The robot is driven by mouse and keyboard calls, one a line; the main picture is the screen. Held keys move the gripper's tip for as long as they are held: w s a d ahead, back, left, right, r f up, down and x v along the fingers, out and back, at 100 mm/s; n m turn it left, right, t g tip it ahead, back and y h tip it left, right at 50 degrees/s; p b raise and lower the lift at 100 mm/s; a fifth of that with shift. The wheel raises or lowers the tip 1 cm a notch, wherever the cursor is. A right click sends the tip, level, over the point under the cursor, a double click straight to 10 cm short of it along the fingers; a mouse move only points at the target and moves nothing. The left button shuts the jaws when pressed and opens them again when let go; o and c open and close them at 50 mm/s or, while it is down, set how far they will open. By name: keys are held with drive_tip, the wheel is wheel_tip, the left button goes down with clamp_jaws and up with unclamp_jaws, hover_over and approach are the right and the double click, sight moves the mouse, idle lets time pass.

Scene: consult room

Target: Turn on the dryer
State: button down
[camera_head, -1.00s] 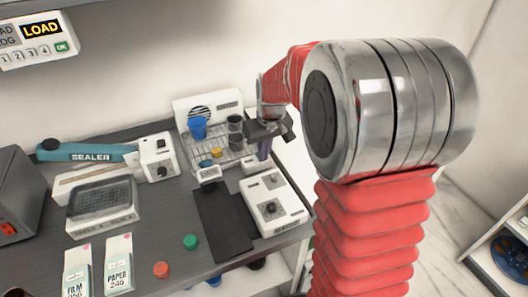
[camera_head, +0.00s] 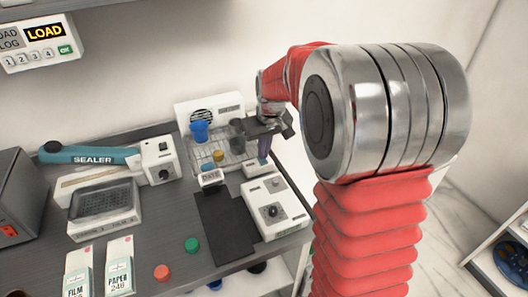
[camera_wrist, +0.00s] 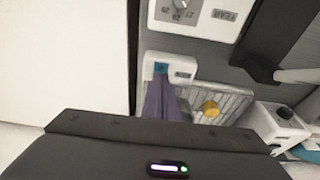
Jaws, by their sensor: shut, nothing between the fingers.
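The dryer (camera_head: 180,117) appears to be the white unit with a round vent and wire rack at the back of the bench. A small white box (camera_head: 250,170) sits by the rack's front right corner. In the wrist view, this box (camera_wrist: 151,66) has a blue square button (camera_wrist: 160,68) and a label too small to read. My gripper (camera_head: 264,150) is shut and empty, its purple fingers pointing down at the box. In the wrist view its fingertips (camera_wrist: 164,80) overlap the button's lower edge; I cannot tell whether they touch.
The rack holds a blue cup (camera_head: 199,131), a dark cup (camera_head: 237,128) and a yellow cap (camera_head: 218,155). A white dial device (camera_head: 273,211) is in front of the box, with a black mat (camera_head: 222,226) left of it. A teal-handled sealer (camera_head: 90,154) stands left.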

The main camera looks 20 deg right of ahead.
drive_tip(key=s+v, duration=0.2)
drive_tip(key=v, duration=1.1)
drive_tip(key=shift+f, duration=0.2)
drive_tip(key=s+a+f+t, duration=0.1)
drive_tip(key=s+a, duration=0.4)
drive_tip(key=s, duration=0.5)
drive_tip(key=s+a+f+t, duration=0.1)
drive_tip(key=s+a+t, duration=0.1)
drive_tip(key=s+a, duration=0.4)
drive_tip(key=s, duration=0.5)
drive_tip(key=shift+s+f, duration=0.2)
drive_tip(key=shift+f, duration=0.15)
